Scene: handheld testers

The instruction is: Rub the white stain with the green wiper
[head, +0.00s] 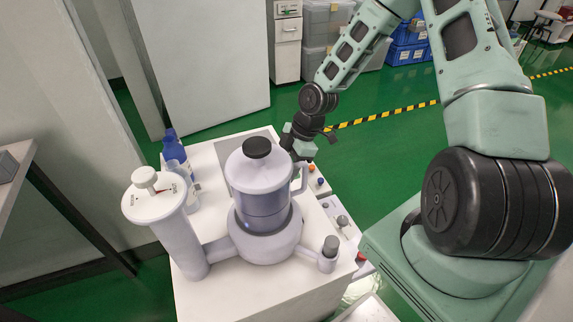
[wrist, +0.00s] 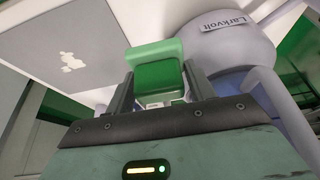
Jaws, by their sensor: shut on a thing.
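My gripper (wrist: 160,92) is shut on the green wiper (wrist: 155,55), which stands out between its two fingers in the wrist view. The white stain (wrist: 72,60) is a small blotchy patch on a grey flat panel (wrist: 105,30), to the left of the wiper and apart from it. I cannot tell how high the wiper is above the surface. In the head view my gripper (head: 302,141) is behind the large white machine, its fingers mostly hidden. The wiper and the stain are hidden there too.
The large white machine (head: 265,235) with a jug-like vessel stands on the white table (head: 225,295), close to my gripper's right in the wrist view. Blue-capped bottles (head: 175,152) stand at the table's left edge. A controller with buttons (head: 318,181) is at the right edge.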

